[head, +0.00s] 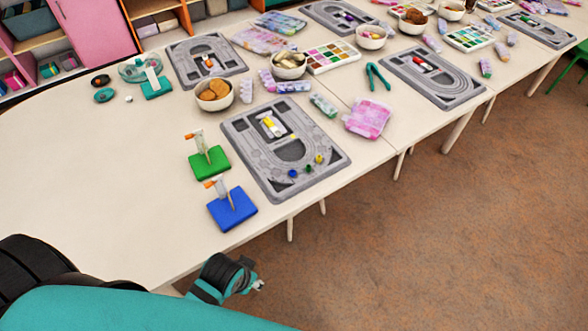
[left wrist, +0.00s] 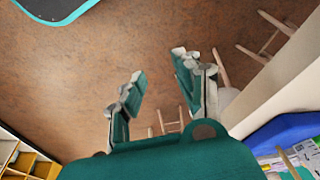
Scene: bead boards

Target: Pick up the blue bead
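The blue bead (head: 292,173) is a small dark blue ball near the front end of the nearest grey bead board (head: 241,150). A green bead (head: 308,168) and a yellow bead (head: 319,159) sit beside it, to its right. My left gripper (head: 258,286) is below and left of the board, off the table's front edge, well apart from the bead. In the left wrist view my left gripper (left wrist: 155,72) has its fingers spread, with only floor between them. The bead cannot be made out there. My right gripper is in neither view.
A blue block stand (head: 222,217) and a green block stand (head: 205,166) are left of the board. A bowl (head: 214,103) is behind it, a pink bag (head: 369,117) to its right. Table legs show below the edge.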

